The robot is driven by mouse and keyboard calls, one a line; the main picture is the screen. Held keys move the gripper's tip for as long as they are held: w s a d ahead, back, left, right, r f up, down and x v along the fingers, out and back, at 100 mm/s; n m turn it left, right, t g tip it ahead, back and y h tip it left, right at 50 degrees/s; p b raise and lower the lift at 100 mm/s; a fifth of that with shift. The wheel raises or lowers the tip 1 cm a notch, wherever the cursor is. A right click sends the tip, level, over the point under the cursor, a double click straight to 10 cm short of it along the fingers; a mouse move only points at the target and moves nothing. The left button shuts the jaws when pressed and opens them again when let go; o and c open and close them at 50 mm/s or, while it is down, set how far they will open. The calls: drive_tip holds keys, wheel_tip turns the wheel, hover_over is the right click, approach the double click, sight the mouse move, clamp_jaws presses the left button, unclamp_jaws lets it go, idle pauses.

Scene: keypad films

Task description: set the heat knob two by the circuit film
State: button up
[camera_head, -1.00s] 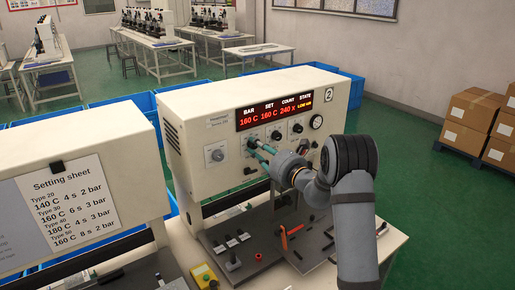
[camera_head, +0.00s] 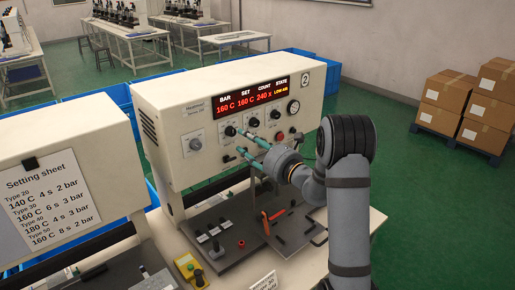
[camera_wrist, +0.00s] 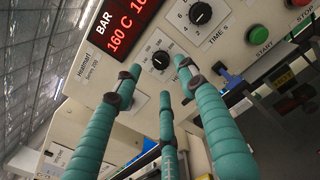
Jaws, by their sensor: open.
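The heat press marked 2 (camera_head: 200,110) has a front panel with several knobs under a red display. The heat knob (camera_head: 230,131) is the dark one to the left of the other two dark knobs. In the wrist view the heat knob (camera_wrist: 161,57) sits in a numbered dial, among my teal fingers, to the left of the TIME S knob (camera_wrist: 200,13). My gripper (camera_head: 234,144) is open with its fingertips close to the panel at the heat knob. I cannot tell whether they touch it. The knob's pointer is too small to read.
The display (camera_head: 253,93) reads 160 C under BAR and SET. A setting sheet (camera_head: 45,200) hangs on the left machine.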

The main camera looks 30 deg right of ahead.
sight(233, 133)
drive_tip(key=s, duration=0.3)
drive_tip(key=s+d, duration=0.1)
drive_tip(key=s, duration=0.1)
drive_tip(key=shift+s, duration=0.15)
drive_tip(key=w, duration=0.3)
drive_tip(key=w+a, duration=0.1)
drive_tip(key=w, duration=0.3)
drive_tip(key=w+a, duration=0.1)
drive_tip(key=w, duration=0.3)
drive_tip(key=shift+w+a, duration=0.1)
drive_tip(key=shift+w, duration=0.45)
drive_tip(key=shift+f+n, duration=0.1)
drive_tip(key=shift+n, duration=0.3)
drive_tip(key=shift+s+d+b, duration=0.2)
drive_tip(key=shift+s+b, duration=0.2)
drive_tip(key=shift+s, duration=0.6)
